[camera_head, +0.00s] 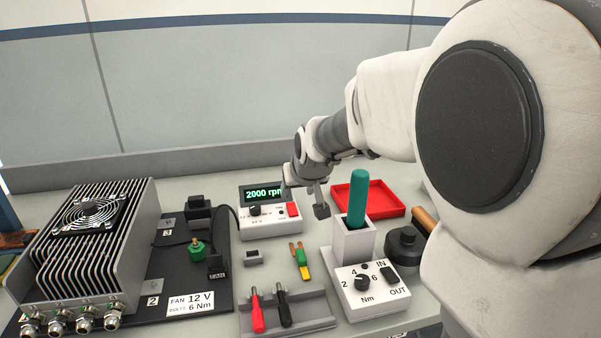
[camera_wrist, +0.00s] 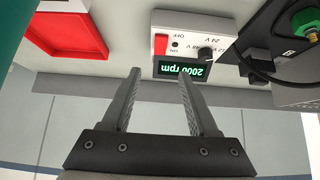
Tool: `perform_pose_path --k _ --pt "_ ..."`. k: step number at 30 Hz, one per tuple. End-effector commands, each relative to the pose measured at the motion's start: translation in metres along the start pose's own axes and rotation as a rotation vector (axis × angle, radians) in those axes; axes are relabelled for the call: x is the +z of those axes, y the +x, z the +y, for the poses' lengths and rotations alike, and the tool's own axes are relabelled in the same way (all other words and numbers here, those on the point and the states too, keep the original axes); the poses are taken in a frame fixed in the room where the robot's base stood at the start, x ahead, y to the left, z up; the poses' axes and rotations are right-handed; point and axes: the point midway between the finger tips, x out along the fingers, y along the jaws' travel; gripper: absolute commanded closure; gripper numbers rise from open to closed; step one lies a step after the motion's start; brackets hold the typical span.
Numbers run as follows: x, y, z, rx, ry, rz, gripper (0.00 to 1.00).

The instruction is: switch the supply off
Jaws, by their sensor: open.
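The supply (camera_head: 270,222) is a white box on the bench with a lit green display (camera_head: 263,193) reading 2000 rpm, a black knob (camera_head: 254,211) and a red switch (camera_head: 293,209) at its right. In the wrist view the supply (camera_wrist: 190,22) appears upside down, with the red switch (camera_wrist: 160,44) beside ON and OFF marks and the knob (camera_wrist: 205,54) near voltage marks. Which way the switch is tilted I cannot tell. My gripper (camera_head: 304,199) is open and empty, just by the supply's switch end. In the wrist view my gripper (camera_wrist: 160,75) points towards the display and switch.
A red tray (camera_head: 383,199) lies behind right. A holder (camera_head: 353,244) with a green-handled tool stands in front right, near a torque box (camera_head: 373,290). A finned unit with a fan (camera_head: 87,217) is left. A rack (camera_head: 290,318) holds red and black probes.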

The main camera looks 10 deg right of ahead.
Motion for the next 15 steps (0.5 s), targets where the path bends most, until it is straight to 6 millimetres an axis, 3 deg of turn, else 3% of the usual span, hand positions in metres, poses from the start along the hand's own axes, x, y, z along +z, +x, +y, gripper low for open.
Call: perform_pose_path --k 1,6,15 --pt "-0.002 -0.015 0.0 -0.001 -0.001 0.002 0.4" --pt "-0.002 -0.045 0.0 -0.001 0.001 0.003 0.4" --pt "0.0 -0.07 0.0 0.0 0.001 -0.001 0.4"
